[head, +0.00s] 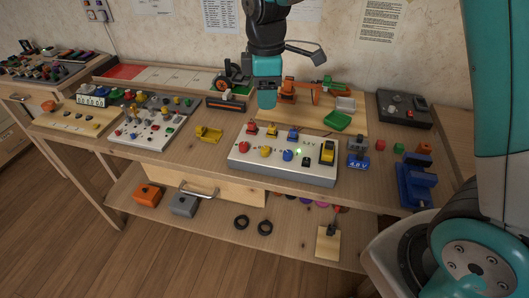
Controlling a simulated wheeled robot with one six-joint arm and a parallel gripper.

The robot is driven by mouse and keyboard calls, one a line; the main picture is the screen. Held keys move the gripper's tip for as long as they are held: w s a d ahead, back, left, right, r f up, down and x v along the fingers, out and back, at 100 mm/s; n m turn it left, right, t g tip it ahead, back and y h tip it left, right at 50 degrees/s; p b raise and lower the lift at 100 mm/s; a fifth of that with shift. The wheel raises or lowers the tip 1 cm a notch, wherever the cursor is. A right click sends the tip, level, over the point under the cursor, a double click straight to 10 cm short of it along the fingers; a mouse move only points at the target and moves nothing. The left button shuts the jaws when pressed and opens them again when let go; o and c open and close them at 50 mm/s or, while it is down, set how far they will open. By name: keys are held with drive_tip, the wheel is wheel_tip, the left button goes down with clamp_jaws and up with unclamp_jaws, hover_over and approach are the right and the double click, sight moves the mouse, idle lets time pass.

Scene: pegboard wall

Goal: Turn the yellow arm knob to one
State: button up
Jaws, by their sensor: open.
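A white control box (285,171) stands near the front of the bench, right of the middle. A yellow knob (265,151) sits on its sloped face between a red knob (243,147) and a blue knob (288,155). A back row holds a red piece (252,128), a yellow one (272,130) and a blue one (293,134). The knobs' pointing and any markings are too small to read. My gripper (266,99) hangs from the top, behind and above the box, apart from the knobs. Its fingers are hard to make out; it appears empty.
An orange toy excavator (297,90) and green tray (337,121) stand behind. Another control panel (147,125) is at left. Blue vise (415,185) is at right.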

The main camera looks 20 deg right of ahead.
sight(265, 148)
wheel_tip(265, 148, down, 17)
drive_tip(key=shift+r, duration=0.2)
drive_tip(key=shift+c, duration=0.5)
drive_tip(key=c, duration=0.8)
drive_tip(key=shift+c, duration=0.2)
